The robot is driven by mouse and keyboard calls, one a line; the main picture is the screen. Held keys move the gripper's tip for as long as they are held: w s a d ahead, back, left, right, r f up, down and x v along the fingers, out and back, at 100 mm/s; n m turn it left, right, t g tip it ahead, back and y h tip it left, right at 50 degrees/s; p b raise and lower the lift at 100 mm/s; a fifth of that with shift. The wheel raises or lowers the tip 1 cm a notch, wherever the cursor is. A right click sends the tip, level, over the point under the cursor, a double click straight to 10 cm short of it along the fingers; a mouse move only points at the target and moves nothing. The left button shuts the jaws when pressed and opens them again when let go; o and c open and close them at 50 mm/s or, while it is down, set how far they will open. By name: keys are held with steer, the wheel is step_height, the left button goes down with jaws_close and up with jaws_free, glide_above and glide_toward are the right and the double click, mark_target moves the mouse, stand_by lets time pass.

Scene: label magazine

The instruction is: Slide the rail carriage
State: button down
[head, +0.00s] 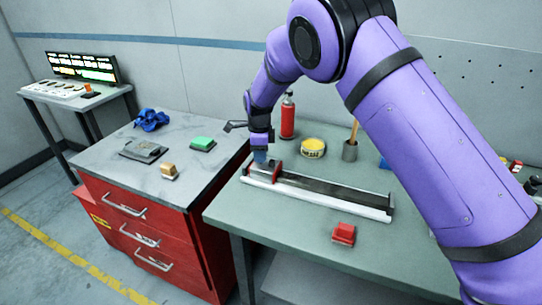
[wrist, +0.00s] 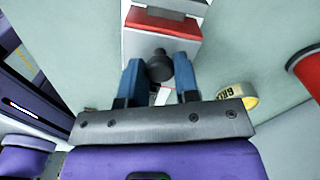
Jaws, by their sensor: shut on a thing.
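The rail (head: 335,198) is a long, low track with pale side walls and a dark channel, lying across the green-grey workbench. The carriage (head: 270,175), a red and white block, sits at the rail's left end. In the wrist view the carriage (wrist: 165,28) is at the top, with a dark round knob (wrist: 160,66) on it. My gripper (head: 261,157) points down at the carriage. In the wrist view my gripper's blue fingers (wrist: 160,75) are either side of the knob and shut on it. The fingers partly hide the knob's sides.
A red block (head: 343,233) lies in front of the rail. Behind the rail stand a red bottle (head: 288,116), a yellow tape roll (head: 312,148) and a grey cup (head: 350,150). A red drawer cabinet (head: 140,228) stands at the left. The rail's channel right of the carriage looks clear.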

steer(key=shift+a, duration=0.2)
steer(key=c, duration=0.8)
jaws_free()
steer(key=shift+c, duration=0.2)
steer(key=shift+r, duration=0.1)
step_height(320, 180, up, 11)
steer(key=shift+f, duration=0.2)
